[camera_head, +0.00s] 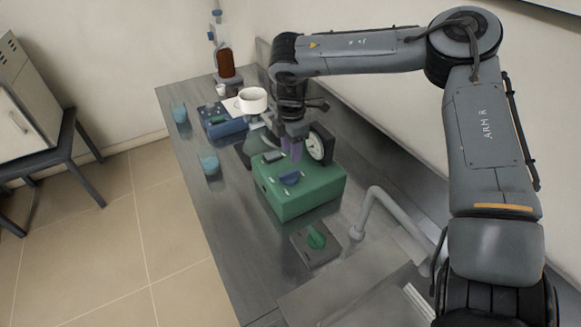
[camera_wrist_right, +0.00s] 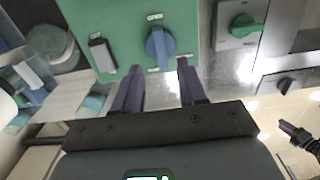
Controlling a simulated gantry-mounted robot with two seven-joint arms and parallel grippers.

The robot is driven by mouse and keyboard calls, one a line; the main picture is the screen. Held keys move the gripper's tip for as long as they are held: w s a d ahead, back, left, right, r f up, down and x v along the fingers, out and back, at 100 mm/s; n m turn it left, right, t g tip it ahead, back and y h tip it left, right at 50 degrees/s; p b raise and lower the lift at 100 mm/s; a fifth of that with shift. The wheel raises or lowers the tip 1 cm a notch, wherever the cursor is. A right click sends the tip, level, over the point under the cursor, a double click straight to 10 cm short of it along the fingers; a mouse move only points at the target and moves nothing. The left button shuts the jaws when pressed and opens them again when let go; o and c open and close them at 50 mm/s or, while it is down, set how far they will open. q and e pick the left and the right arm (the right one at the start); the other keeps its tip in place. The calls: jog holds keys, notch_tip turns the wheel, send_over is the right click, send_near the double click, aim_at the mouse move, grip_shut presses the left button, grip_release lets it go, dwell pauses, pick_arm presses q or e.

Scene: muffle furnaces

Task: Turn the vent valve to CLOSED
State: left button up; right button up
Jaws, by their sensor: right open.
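The vent valve is a blue knob (camera_head: 290,177) on a green box (camera_head: 318,196) on the steel bench. In the right wrist view the knob (camera_wrist_right: 160,47) has its grip bar nearly upright, between a small label above that seems to read OPEN and another below that I cannot read clearly. My right gripper (camera_head: 291,151) is above the box, behind the knob in the head view. In the wrist view its two purple fingers (camera_wrist_right: 158,86) are apart and empty, just short of the knob. A dark part with a purplish tip (camera_wrist_right: 292,130) may be my left gripper.
A green knob on a grey plate (camera_head: 316,240) stands nearer on the bench. A round gauge (camera_head: 317,147) is beside my right gripper. A grey curved pipe (camera_head: 366,205) is right of the box. A white cup (camera_head: 252,100), blue device (camera_head: 220,124) and brown bottle (camera_head: 225,64) stand farther back.

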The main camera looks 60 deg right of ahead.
aim_at(291, 171)
notch_tip(291, 171, down, 8)
jog(key=shift+r+b, duration=0.1)
jog(key=shift+b, duration=0.35)
grip_shut()
